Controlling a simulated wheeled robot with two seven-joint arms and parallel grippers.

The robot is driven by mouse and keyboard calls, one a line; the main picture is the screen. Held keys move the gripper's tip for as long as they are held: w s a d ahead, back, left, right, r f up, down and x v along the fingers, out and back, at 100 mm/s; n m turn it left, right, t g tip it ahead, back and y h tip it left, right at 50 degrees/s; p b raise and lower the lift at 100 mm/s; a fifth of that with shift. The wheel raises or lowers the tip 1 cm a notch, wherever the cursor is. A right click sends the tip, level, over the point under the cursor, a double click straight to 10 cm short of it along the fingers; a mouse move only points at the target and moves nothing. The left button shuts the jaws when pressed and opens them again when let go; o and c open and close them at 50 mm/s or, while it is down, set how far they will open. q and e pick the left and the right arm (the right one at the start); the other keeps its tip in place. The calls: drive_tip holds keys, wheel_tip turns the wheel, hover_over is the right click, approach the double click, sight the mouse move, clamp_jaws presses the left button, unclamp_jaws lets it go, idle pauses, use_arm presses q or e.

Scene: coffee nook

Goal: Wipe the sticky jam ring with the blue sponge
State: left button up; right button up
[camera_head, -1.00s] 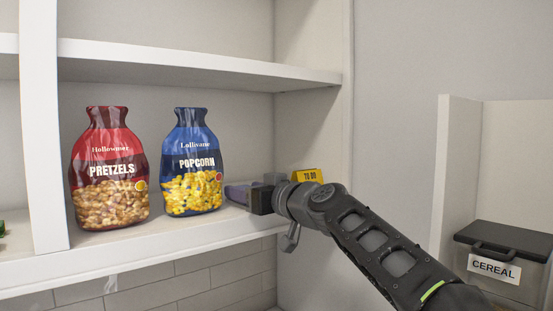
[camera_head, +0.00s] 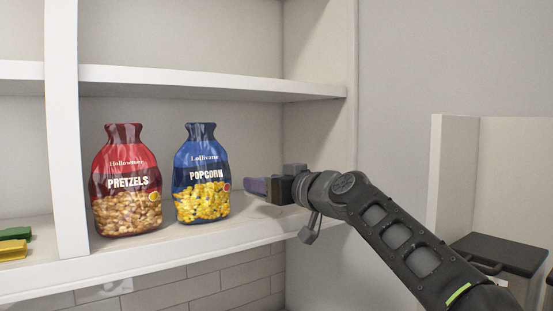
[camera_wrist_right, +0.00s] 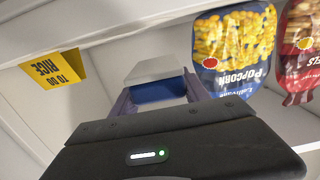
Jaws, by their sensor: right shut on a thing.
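My right gripper (camera_head: 262,187) reaches in from the right above the shelf board, just right of the popcorn bag. It is shut on the blue sponge (camera_wrist_right: 158,92), a block with a blue side and a pale face, seen between the fingertips in the right wrist view. The fingers hide the sponge in the head view. The jam ring does not show in either view. My left gripper is not in view.
A blue popcorn bag (camera_head: 202,180) and a red pretzels bag (camera_head: 126,185) stand on the shelf (camera_head: 165,245). Green (camera_head: 14,234) and yellow (camera_head: 12,250) items lie far left. A yellow card (camera_wrist_right: 55,69) shows in the wrist view. A dark-lidded bin (camera_head: 505,253) is at right.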

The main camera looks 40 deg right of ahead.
drive_tip(key=shift+r+p, duration=1)
drive_tip(key=shift+r, duration=0.55)
